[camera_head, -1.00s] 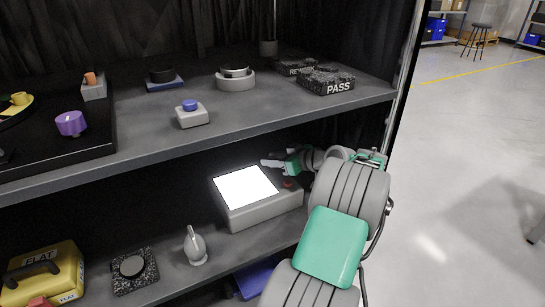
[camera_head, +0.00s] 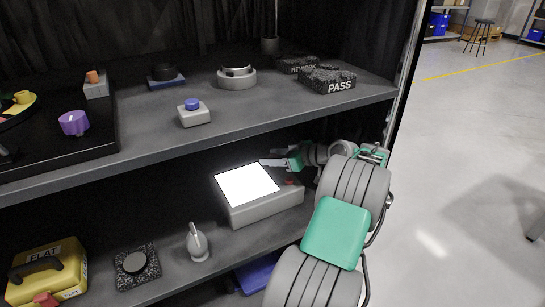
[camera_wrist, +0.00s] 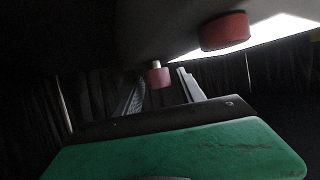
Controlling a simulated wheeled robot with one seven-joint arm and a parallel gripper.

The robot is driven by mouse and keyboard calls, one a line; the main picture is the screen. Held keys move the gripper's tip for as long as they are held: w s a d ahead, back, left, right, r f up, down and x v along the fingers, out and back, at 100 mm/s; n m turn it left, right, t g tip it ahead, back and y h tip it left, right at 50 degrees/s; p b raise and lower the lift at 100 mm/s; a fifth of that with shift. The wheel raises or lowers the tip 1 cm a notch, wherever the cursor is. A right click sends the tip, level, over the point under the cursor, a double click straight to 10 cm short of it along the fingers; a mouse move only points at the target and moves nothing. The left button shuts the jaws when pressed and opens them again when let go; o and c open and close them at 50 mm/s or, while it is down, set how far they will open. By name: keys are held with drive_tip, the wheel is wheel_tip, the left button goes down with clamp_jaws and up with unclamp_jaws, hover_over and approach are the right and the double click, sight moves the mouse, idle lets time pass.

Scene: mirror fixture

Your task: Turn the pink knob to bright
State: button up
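The light box (camera_head: 262,207) stands on the lower shelf with a glowing white panel (camera_head: 247,184) on top. A small red knob (camera_head: 290,182) shows near its right rear corner; in the wrist view a larger red knob (camera_wrist: 225,30) is close at upper right. A dull pink knob (camera_wrist: 158,77) on a pale stem shows in the wrist view between my gripper's (camera_wrist: 160,84) two fingers. The fingers are apart, and I cannot tell whether they touch the knob. In the head view my gripper (camera_head: 272,163) is at the box's rear right. The pink knob is not clearly visible there.
The upper shelf (camera_head: 225,125) hangs close above my gripper. A grey pointer knob (camera_head: 198,245), a dark round dial (camera_head: 134,262) and a yellow FLAT case (camera_head: 48,270) stand left of the box. Open floor (camera_head: 470,150) lies to the right.

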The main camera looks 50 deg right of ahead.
drive_tip(key=shift+s+d, duration=0.1)
drive_tip(key=p+v, duration=0.2)
drive_tip(key=v, duration=0.5)
drive_tip(key=shift+r+p, duration=0.1)
drive_tip(key=shift+p, duration=0.25)
drive_tip(key=shift+s+d, duration=0.1)
drive_tip(key=shift+s, duration=0.25)
